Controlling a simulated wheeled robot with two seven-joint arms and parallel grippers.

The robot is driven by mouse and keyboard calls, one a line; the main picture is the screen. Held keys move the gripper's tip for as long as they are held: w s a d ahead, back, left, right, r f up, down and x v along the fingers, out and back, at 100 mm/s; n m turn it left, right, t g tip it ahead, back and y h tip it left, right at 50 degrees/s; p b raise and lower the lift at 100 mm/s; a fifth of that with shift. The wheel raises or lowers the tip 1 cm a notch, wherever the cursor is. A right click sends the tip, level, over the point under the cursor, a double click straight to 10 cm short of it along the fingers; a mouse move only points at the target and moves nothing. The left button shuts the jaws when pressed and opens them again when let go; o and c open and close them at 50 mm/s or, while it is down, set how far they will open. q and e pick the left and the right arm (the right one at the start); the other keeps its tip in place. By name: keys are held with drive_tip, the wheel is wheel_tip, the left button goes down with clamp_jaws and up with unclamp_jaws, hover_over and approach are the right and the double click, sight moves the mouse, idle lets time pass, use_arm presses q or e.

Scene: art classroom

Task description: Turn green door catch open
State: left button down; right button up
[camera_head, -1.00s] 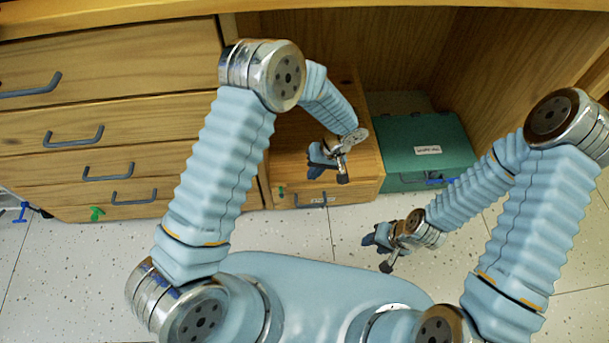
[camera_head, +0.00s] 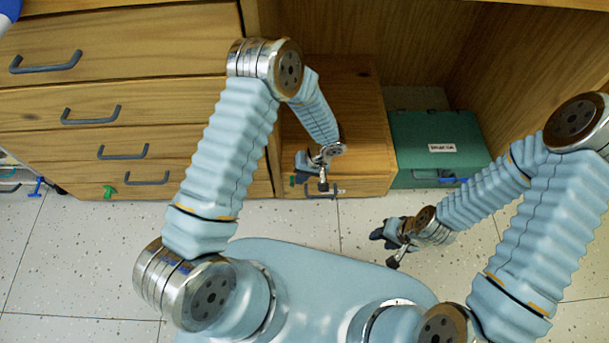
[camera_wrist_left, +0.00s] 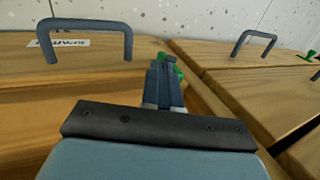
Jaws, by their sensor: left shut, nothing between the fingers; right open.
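A small green door catch (camera_head: 293,181) sits on the front of the low wooden cabinet (camera_head: 370,185), left of its grey handle (camera_head: 335,190). It is partly hidden by my left gripper (camera_head: 300,172), which is shut and empty. In the left wrist view the shut fingers (camera_wrist_left: 161,72) reach to the green catch (camera_wrist_left: 170,62); whether they touch it I cannot tell. A second green catch (camera_head: 107,192) is on the drawer unit to the left; it also shows in the left wrist view (camera_wrist_left: 309,56). My right gripper (camera_head: 388,240) is open and empty above the floor.
A wooden drawer unit (camera_head: 60,145) with grey handles stands left of the cabinet. A green box (camera_head: 415,150) with a white label is to its right. A blue catch (camera_head: 38,187) is at far left. The speckled floor (camera_head: 90,260) in front is clear.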

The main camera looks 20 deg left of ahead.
sight(291, 178)
use_arm(q)
drive_tip(key=shift+s+a+r+t+h+b, duration=0.2)
drive_tip(key=shift+a+t+h+b, duration=0.25)
drive_tip(key=shift+h+b, duration=0.7)
drive_tip(key=b, duration=0.1)
drive_tip(key=a+b, duration=0.1)
drive_tip(key=b, duration=0.1)
drive_tip(key=a+b, duration=0.1)
drive_tip(key=shift+s+a+r+h+b, duration=0.1)
drive_tip(key=shift+s+a+h+b, duration=0.05)
drive_tip(key=shift+s+h+b, duration=0.15)
drive_tip(key=shift+s+a+b, duration=0.2)
drive_tip(key=shift+a+b, duration=0.6)
drive_tip(key=shift+b, duration=0.35)
drive_tip(key=shift+a, duration=0.1)
drive_tip(key=shift+r+p, duration=0.4)
drive_tip(key=shift+r, duration=0.35)
drive_tip(key=shift+r, duration=0.1)
